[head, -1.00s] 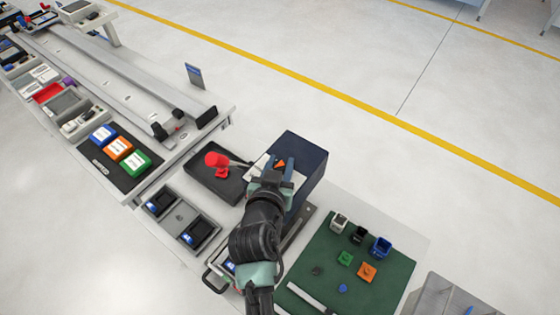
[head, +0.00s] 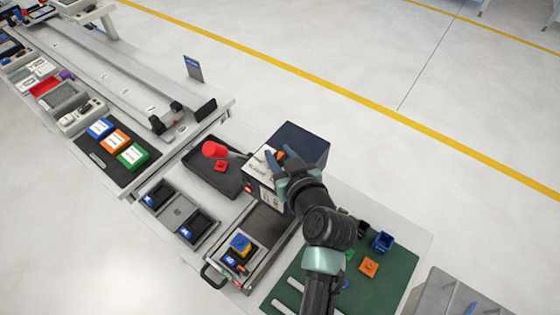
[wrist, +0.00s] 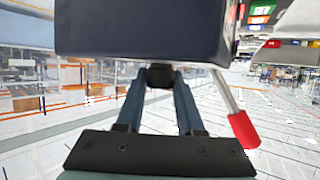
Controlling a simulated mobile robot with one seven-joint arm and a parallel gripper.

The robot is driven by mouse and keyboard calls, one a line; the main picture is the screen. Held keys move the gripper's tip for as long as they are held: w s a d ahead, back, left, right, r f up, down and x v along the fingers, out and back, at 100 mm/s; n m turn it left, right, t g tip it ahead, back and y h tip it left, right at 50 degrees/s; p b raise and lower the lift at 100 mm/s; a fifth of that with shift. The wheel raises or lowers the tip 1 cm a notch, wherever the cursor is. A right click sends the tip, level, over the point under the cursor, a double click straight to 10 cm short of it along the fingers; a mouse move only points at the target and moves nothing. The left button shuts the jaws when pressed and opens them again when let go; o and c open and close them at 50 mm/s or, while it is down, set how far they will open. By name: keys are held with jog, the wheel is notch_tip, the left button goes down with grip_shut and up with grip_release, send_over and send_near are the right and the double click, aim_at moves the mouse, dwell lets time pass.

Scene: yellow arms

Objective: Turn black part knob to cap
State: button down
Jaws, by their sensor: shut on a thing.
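The dark blue machine box (head: 303,137) stands mid-table in the head view, with a white labelled panel (head: 257,167) on its side. My gripper (head: 274,160) is at that box, its blue fingers partly hidden by the wrist. In the wrist view, both fingers close on a small black knob (wrist: 160,75) at the lower edge of the box (wrist: 145,30). Which mark the knob points to cannot be read. An orange spot (head: 281,155) shows between the fingers in the head view.
A green mat (head: 385,285) with small coloured blocks lies at right. A yellow-and-blue part (head: 240,245) sits front left.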

jog(key=n+y+b, duration=0.1)
jog(key=g+y+b, duration=0.1)
jog(key=b, duration=0.1)
jog(key=shift+w+d+f+n, duration=0.1)
jog(key=shift+d+f+n, duration=0.1)
jog(key=shift+f+n, duration=0.2)
jog(key=n+g+y+b, duration=0.3)
jog(key=n+y+b, duration=0.1)
jog(key=b, duration=0.3)
jog(key=shift+r+n, duration=0.1)
jog(key=shift+n, duration=0.2)
jog(key=n+g+y+b, duration=0.1)
jog(key=n+g+b, duration=0.2)
jog(key=b, duration=0.1)
jog(key=shift+a+g+y, duration=0.1)
jog(key=shift+g+y, duration=0.2)
jog(key=shift+y, duration=0.1)
jog(key=n+g+b, duration=0.1)
jog(key=g+b, duration=0.1)
jog(key=shift+r+n+y+b, duration=0.15)
jog(key=shift+n+y+b, duration=0.15)
jog(key=shift+n, duration=0.1)
jog(key=shift+a, duration=0.1)
jog(key=c, duration=0.5)
grip_release()
jog(key=shift+c, duration=0.2)
jog(key=shift+r, duration=0.1)
